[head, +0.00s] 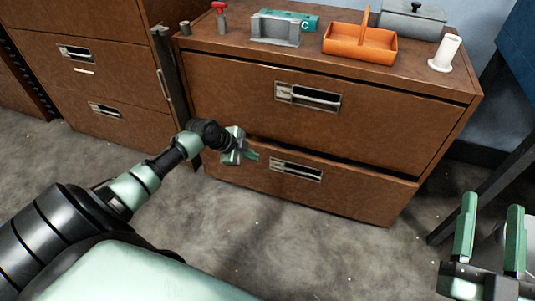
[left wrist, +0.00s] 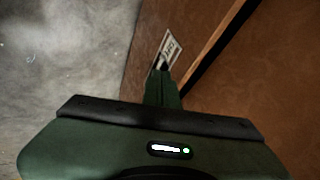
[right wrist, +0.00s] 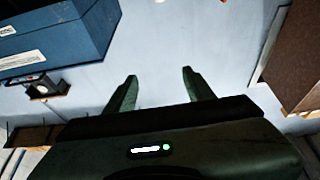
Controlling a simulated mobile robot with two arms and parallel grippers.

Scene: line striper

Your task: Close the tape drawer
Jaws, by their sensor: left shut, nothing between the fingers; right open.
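A brown wooden cabinet has an upper drawer (head: 230,90) and a lower drawer (head: 345,190), each with a metal handle plate. A dark gap runs between the two fronts, and the lower one looks slightly out. I cannot tell which is the tape drawer. My left gripper (head: 252,156) is shut and empty at the left part of the lower front, left of its handle (head: 297,169). In the left wrist view its fingertips (left wrist: 161,76) overlap the lower end of the handle plate (left wrist: 170,48); contact is unclear. My right gripper (head: 491,206) is open and empty, away from the cabinet.
On the cabinet top stand an orange tray (head: 360,46), a grey holder (head: 275,30), a teal box (head: 305,20), a grey lidded box (head: 412,20), a white roll (head: 446,53) and a red-handled item (head: 219,18). Another drawer unit (head: 95,50) stands left. The floor (head: 310,240) in front is clear.

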